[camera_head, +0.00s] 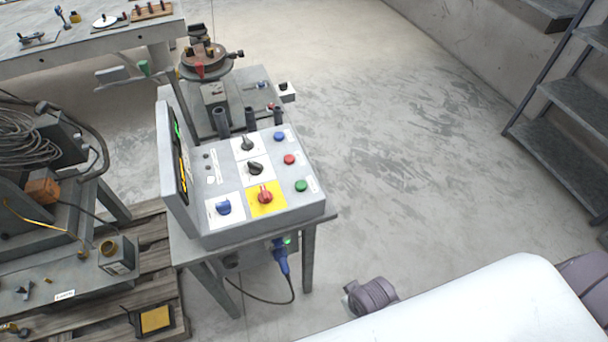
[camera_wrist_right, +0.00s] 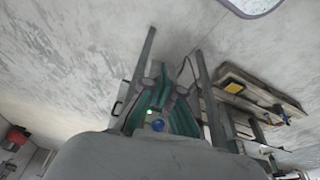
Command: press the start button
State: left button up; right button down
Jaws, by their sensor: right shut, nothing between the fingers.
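The grey control box (camera_head: 262,213) stands on a small table, with a sloped button face. The green button (camera_head: 301,186) sits at its lower right, below a red button (camera_head: 289,159) and a blue button (camera_head: 279,136). The labels are too small to read, so I cannot tell which is the start button by its label. In the right wrist view, my right gripper (camera_wrist_right: 166,86) appears shut and empty, with teal fingers and the table legs around it. The head view does not show its fingertips. My left gripper is not in view.
A blue plug (camera_head: 281,258) with a cable hangs under the table. A screen (camera_head: 178,160) rises at the box's left edge. A wooden pallet (camera_head: 160,285) with machinery stands left. Metal stairs (camera_head: 575,110) stand right. The floor (camera_head: 400,130) between is clear.

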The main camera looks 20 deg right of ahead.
jog(key=w+a+r+t+y+p, duration=0.1)
jog(key=w+a+r+p, duration=0.15)
jog(key=r, duration=0.65)
jog(key=w+a+r+p, duration=0.1)
jog(key=w+r, duration=0.2)
jog(key=r, duration=0.5)
jog(key=w+a+r+n+t+y+p, duration=0.1)
jog(key=w+a+r+t+y+p, duration=0.15)
jog(key=w+a+r, duration=0.4)
pick_arm(q)
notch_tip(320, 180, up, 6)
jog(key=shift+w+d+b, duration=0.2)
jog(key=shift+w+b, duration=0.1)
jog(key=shift+b, duration=0.1)
pick_arm(e)
jog(key=r+m+y, duration=0.2)
jog(key=m, duration=0.2)
send_over(303, 185)
jog(key=shift+f+t, duration=0.15)
jog(key=shift+t, duration=0.3)
jog(key=shift+f, duration=0.15)
notch_tip(303, 185, down, 7)
jog(key=b, duration=0.7)
jog(key=shift+r, duration=0.2)
pick_arm(q)
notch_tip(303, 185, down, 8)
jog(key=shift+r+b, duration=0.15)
jog(key=shift+b, duration=0.3)
pick_arm(e)
jog(key=shift+f, duration=1)
